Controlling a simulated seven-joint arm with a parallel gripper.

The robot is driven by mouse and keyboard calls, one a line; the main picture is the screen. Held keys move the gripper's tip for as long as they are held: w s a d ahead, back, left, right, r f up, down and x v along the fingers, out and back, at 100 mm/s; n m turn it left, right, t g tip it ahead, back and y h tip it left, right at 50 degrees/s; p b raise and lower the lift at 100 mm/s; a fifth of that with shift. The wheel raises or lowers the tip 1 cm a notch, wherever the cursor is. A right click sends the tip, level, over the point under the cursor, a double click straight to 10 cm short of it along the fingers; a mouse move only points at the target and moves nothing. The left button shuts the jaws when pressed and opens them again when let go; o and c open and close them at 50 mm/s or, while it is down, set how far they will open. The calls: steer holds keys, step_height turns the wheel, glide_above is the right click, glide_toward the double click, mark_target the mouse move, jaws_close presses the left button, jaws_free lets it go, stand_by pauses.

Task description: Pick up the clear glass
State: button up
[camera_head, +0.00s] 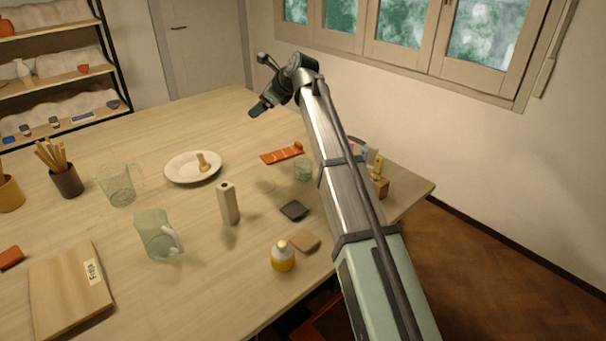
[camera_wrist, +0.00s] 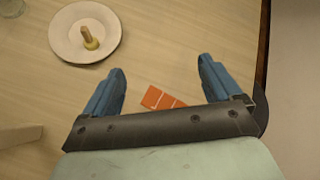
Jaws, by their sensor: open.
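A small clear glass (camera_head: 302,170) with a greenish tint stands on the table, just left of my arm in the head view. I do not make it out in the wrist view. Two larger clear vessels with handles, a jug (camera_head: 118,186) and a mug (camera_head: 157,237), stand further left. My gripper (camera_head: 262,106) is raised over the far part of the table, beyond the small glass. In the wrist view my gripper (camera_wrist: 160,66) is open, with bare table between its blue fingertips and nothing held.
An orange strip (camera_head: 282,153) lies near the small glass and shows below the fingers (camera_wrist: 160,98). A white plate (camera_head: 180,178) holds a pestle-like piece. The far table is clear.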

mark_target(303, 169)
steer(key=s+d+f+n+g+h, duration=0.1)
steer(key=s+d+f+g+h, duration=0.1)
steer(key=s+d+g+h, duration=0.3)
steer(key=s+d+f+n+g+h, duration=0.1)
steer(key=s+d+f+h, duration=0.15)
steer(key=d, duration=0.45)
steer(key=shift+h, duration=0.25)
step_height(303, 169, down, 9)
steer(key=shift+w+r, duration=0.1)
steer(key=shift+w, duration=0.05)
steer(key=shift+s+d+f, duration=0.15)
steer(key=shift+f, duration=1.2)
steer(key=shift+s+d+f, duration=0.1)
steer(key=shift+s+f, duration=0.05)
steer(key=shift+f, duration=1.15)
steer(key=c, duration=1.2)
steer(key=shift+r, duration=0.15)
steer(key=shift+c, duration=0.2)
